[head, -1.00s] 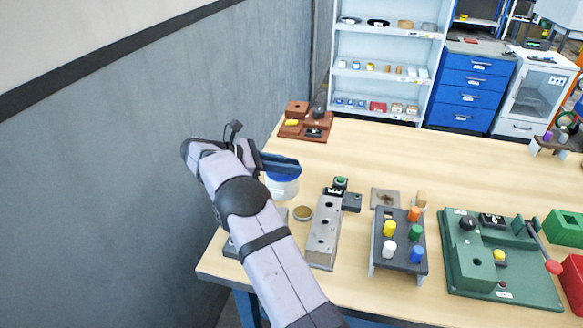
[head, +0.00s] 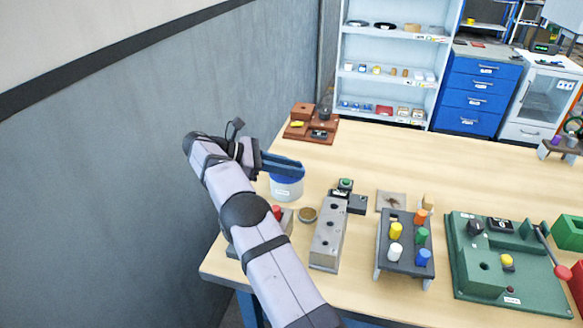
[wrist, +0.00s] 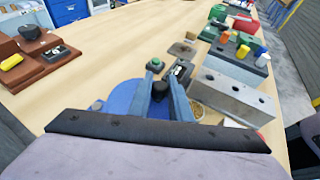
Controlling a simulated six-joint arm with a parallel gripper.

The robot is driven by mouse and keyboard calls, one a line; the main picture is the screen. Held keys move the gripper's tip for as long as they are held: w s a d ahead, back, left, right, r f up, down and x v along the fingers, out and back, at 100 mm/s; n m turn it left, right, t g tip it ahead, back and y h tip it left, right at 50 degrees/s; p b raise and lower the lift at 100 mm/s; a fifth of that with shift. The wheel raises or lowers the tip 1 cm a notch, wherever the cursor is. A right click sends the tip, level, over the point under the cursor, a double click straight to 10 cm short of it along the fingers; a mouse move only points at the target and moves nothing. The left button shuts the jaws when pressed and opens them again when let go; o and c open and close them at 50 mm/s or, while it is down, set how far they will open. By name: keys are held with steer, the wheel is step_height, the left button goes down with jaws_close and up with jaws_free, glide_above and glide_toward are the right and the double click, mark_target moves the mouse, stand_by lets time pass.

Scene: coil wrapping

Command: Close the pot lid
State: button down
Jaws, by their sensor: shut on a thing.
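The pot (head: 287,189) is a white round container standing on the table near its left side. A blue round lid (wrist: 119,97) with a black knob (wrist: 160,89) shows in the wrist view. In the head view the lid is mostly hidden behind my fingers, with blue showing at the pot's top. My gripper (head: 283,165) is shut on the black knob, with one blue finger on each side of it in the wrist view (wrist: 162,98). The lid appears to be on the pot's mouth; I cannot tell whether it is fully seated.
A grey block with holes (head: 328,243) and a small round dish (head: 308,214) stand right of the pot. A brown fixture (head: 310,128) is behind it. A dark rack of coloured pegs (head: 404,245) and a green board (head: 500,265) are farther right. A wall is at left.

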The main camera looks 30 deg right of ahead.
steer(key=c, duration=1.6)
jaws_free()
steer(key=shift+r, duration=0.15)
step_height(320, 180, up, 8)
steer(key=shift+r+p, duration=0.1)
steer(key=shift+p, duration=0.65)
steer(key=shift+r+p, duration=0.65)
steer(key=shift+r, duration=0.15)
